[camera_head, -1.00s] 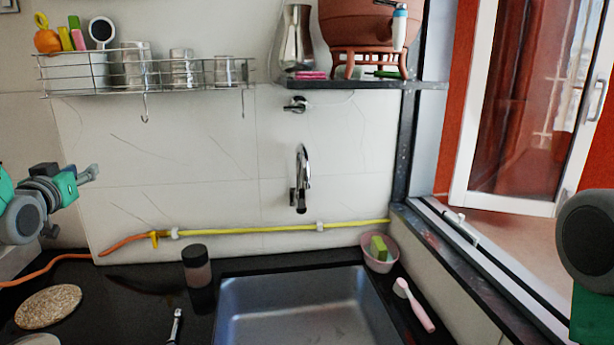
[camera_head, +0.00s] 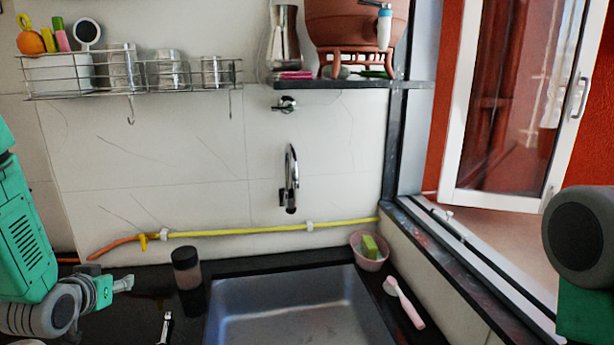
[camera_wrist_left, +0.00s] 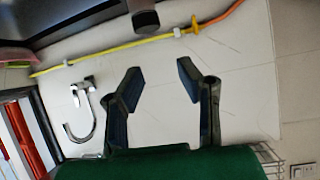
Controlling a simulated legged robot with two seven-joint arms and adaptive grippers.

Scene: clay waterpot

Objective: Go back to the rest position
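My left gripper (camera_head: 122,284) is at the lower left in the head view, above the dark counter and left of the dark-lidded jar. In the left wrist view its two fingers (camera_wrist_left: 158,88) stand apart with nothing between them, in front of the tiled wall. The clay waterpot (camera_head: 352,22) stands on the shelf at the top, with a white and blue tap on its front. My right gripper is not in view; only a part of my right arm shows at the right edge.
The sink (camera_head: 295,305) is at the bottom centre, with the jar (camera_head: 187,268) at its left. A pink bowl (camera_head: 370,252) and a pink brush (camera_head: 405,303) lie at its right. A wire rack (camera_head: 130,78) hangs on the wall. The open window (camera_head: 520,100) is at the right.

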